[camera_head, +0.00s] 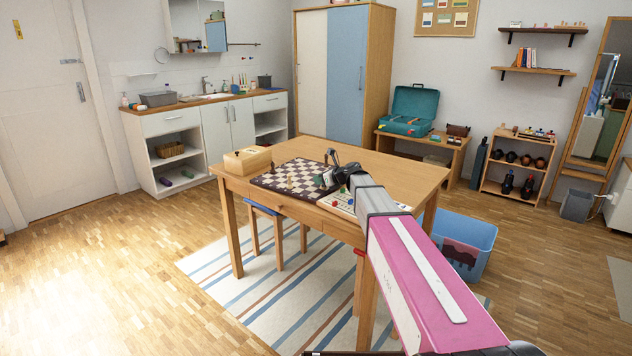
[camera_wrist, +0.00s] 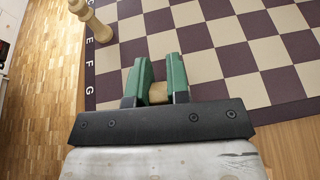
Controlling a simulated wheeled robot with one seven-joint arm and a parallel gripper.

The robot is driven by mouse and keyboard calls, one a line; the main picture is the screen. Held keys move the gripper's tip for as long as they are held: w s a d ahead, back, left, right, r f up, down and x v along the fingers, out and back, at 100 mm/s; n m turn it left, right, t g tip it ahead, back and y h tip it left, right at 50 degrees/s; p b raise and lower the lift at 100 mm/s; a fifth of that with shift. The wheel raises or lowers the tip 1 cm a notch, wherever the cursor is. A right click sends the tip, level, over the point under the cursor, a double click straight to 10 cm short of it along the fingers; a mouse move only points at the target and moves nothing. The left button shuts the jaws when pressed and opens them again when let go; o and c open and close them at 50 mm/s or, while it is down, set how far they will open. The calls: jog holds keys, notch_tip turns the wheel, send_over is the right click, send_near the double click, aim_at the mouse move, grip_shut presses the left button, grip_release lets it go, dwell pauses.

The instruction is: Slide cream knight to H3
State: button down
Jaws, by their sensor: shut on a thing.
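The chessboard (camera_head: 272,181) lies on the wooden table; its brown and cream squares and edge letters fill much of the wrist view (camera_wrist: 205,68). My gripper (camera_wrist: 158,84) has green fingers low over the board and is shut on a small cream piece, taken as the cream knight (camera_wrist: 158,94). Only a little of it shows between the fingers, so its shape is hidden. A taller cream piece (camera_wrist: 93,22) stands apart at the lettered left edge. In the head view my gripper (camera_head: 321,181) is at the board's right part.
A wooden box (camera_head: 248,160) stands on the table behind the board's left side. A second game board (camera_head: 338,204) with coloured pieces lies close to the chessboard, near the table's front edge. The table's back right is clear. Most squares around my gripper are empty.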

jog(key=shift+w+d, duration=0.25)
jog(key=shift+d, duration=0.15)
jog(key=c, duration=1)
grip_release()
jog(key=v, duration=1)
jog(key=shift+s+d+r, duration=0.15)
jog(key=shift+s+d, duration=0.05)
jog(key=shift+d, duration=0.05)
jog(key=shift+d, duration=0.1)
